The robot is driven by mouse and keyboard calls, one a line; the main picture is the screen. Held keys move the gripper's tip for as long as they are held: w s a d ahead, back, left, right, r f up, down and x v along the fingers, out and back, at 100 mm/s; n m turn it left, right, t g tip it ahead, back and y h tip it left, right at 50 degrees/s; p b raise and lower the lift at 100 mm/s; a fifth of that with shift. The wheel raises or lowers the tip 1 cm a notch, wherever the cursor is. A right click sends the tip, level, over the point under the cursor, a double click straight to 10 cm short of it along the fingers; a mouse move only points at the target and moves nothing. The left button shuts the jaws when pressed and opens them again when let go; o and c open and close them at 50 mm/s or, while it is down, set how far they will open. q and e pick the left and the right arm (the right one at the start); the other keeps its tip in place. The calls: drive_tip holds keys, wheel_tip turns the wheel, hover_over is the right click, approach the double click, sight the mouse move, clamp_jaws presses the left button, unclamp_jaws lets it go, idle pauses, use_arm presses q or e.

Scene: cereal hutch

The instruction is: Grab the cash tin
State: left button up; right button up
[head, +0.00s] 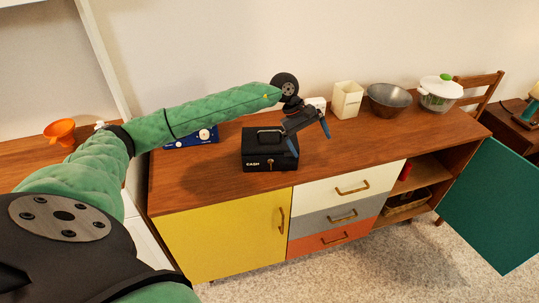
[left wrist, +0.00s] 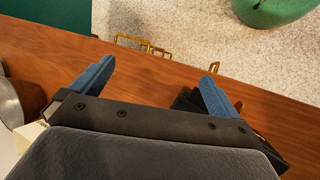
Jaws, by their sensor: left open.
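The cash tin (head: 262,162) is a black box with a handle on its lid and "CASH" on its front. It stands upright on the wooden hutch top (head: 220,178). My left gripper (head: 309,138) is open and empty, above and at the right side of the tin, with one blue finger over the tin's right part and the other out to the right. In the left wrist view the gripper (left wrist: 158,77) spans bare wood, and a dark part of the tin (left wrist: 182,101) shows beside the right finger. My right gripper is not in view.
A blue box (head: 190,139) stands behind my left arm. A teal door (head: 500,205) hangs open. The front of the top is clear.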

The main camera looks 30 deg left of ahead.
use_arm(q)
drive_tip(key=a+r+m+y, duration=0.1)
drive_tip(key=a+y, duration=0.1)
drive_tip(key=a, duration=0.3)
drive_tip(key=a+r+y, duration=0.2)
drive_tip(key=a, duration=0.3)
drive_tip(key=a+r+m+y, duration=0.1)
drive_tip(key=a+r+y, duration=0.1)
drive_tip(key=a, duration=0.2)
drive_tip(key=shift+s+a+r+m, duration=0.15)
drive_tip(key=shift+a+m, duration=0.15)
drive_tip(key=shift+a, duration=0.1)
drive_tip(key=shift+a+f+p, duration=0.25)
drive_tip(key=shift+f+p, duration=0.1)
drive_tip(key=shift+f, duration=0.75)
drive_tip(key=f+p, duration=0.1)
drive_tip(key=f, duration=0.1)
drive_tip(key=f+p, duration=0.2)
drive_tip(key=shift+s+d+f, duration=0.15)
drive_tip(key=shift+s+d, duration=0.05)
drive_tip(key=shift+f, duration=0.5)
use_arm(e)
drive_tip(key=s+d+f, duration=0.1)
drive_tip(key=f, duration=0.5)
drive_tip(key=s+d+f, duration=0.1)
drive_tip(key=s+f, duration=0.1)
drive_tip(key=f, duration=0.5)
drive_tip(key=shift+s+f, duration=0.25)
